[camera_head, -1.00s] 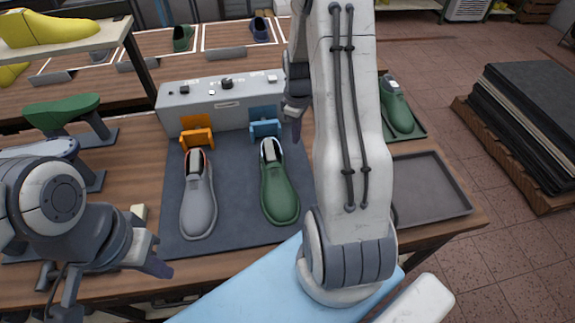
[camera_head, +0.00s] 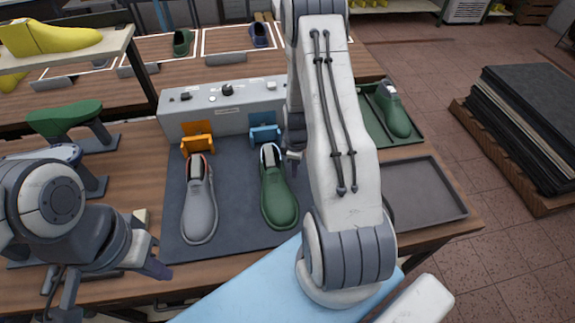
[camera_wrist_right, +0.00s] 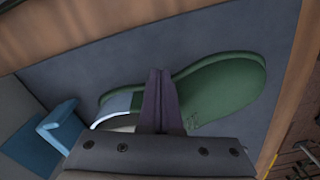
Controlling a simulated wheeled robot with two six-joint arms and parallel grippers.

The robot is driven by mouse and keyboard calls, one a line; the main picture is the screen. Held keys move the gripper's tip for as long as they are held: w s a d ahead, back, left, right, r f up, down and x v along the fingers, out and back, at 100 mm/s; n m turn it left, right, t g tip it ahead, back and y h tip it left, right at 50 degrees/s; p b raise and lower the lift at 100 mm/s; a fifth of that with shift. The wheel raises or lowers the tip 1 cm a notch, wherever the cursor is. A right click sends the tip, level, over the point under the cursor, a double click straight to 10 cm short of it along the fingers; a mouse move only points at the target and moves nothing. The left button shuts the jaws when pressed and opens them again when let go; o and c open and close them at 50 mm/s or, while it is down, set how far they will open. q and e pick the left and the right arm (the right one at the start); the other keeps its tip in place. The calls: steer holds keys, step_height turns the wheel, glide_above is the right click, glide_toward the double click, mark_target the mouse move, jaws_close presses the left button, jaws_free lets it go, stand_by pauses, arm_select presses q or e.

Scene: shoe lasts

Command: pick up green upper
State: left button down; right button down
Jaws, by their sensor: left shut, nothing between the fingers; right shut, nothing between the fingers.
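The green upper (camera_head: 278,197) sits upright on the dark mat, its opening toward the blue clamp (camera_head: 265,134) and its toe toward me. A grey upper (camera_head: 200,207) stands to its left below the orange clamp (camera_head: 197,143). My right gripper (camera_head: 292,155) is shut and empty, just right of the green upper's opening end in the head view. In the right wrist view its closed fingers (camera_wrist_right: 160,95) overlap the middle of the green upper (camera_wrist_right: 220,92); contact cannot be told. My left gripper (camera_head: 160,270) is shut and empty at the table's front left.
A grey machine box (camera_head: 225,104) stands behind the mat (camera_head: 235,222). An empty dark tray (camera_head: 425,188) lies to the right. Another green shoe (camera_head: 391,110) lies on a green tray behind it.

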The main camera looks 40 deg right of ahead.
steer(key=shift+w+a+r+p, duration=0.1)
steer(key=shift+w+a+p, duration=0.25)
steer(key=shift+w+a, duration=0.45)
arm_select(q)
steer(key=shift+r, duration=0.7)
arm_select(e)
steer(key=shift+w+a+b, duration=0.45)
steer(key=shift+w+a, duration=0.1)
steer(key=shift+w, duration=0.05)
steer(key=shift+w+a, duration=0.15)
arm_select(q)
steer(key=shift+f, duration=0.35)
